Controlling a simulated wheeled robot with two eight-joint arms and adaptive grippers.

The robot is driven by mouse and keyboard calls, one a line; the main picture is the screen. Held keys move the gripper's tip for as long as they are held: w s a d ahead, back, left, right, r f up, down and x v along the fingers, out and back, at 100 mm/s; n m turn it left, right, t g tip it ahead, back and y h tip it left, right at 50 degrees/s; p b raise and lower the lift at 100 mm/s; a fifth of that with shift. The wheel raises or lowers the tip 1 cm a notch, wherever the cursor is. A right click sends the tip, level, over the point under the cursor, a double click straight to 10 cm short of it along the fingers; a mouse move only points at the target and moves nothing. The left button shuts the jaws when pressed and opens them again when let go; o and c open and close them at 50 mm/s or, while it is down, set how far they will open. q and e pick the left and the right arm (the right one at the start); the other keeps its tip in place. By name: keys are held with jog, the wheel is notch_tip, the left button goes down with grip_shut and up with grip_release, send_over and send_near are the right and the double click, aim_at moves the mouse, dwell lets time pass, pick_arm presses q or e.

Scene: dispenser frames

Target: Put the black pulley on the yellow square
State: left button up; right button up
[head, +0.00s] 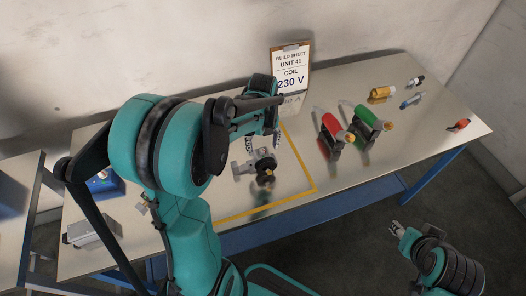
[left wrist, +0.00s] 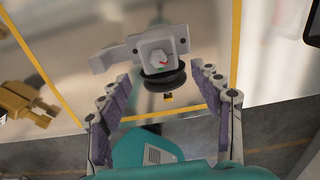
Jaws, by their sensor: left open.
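The black pulley (head: 265,166) sits on a grey bracket (head: 243,170) inside a yellow taped outline (head: 300,157) on the table. In the left wrist view the black pulley (left wrist: 165,80) shows below the grey block of the bracket (left wrist: 155,48), with yellow tape (left wrist: 235,50) around. My left gripper (head: 263,147) is above the bracket, open. In the left wrist view its two purple-padded fingers (left wrist: 168,98) stand apart on either side of the pulley; contact is not visible. My right gripper (head: 397,229) is low at the right, off the table's front edge; its jaws are too small to judge.
A build sheet (head: 290,70) reading "COIL 230 V" stands at the back. Small parts lie at the far right. A blue bin (head: 106,188) and grey box (head: 94,232) are at the left.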

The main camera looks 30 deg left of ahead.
pick_arm(q)
notch_tip(320, 180, up, 4)
jog(key=shift+r+p, duration=0.15)
jog(key=shift+p, duration=0.3)
jog(key=s+d+r+n+t, duration=0.3)
jog(key=s+d+n, duration=0.2)
jog(key=n, duration=0.8)
jog(key=s+d+r+n+t, duration=0.3)
jog(key=s+d+n+t, duration=0.1)
jog(key=n, duration=0.9)
jog(key=shift+s+d, duration=0.8)
jog(key=shift+s, duration=0.2)
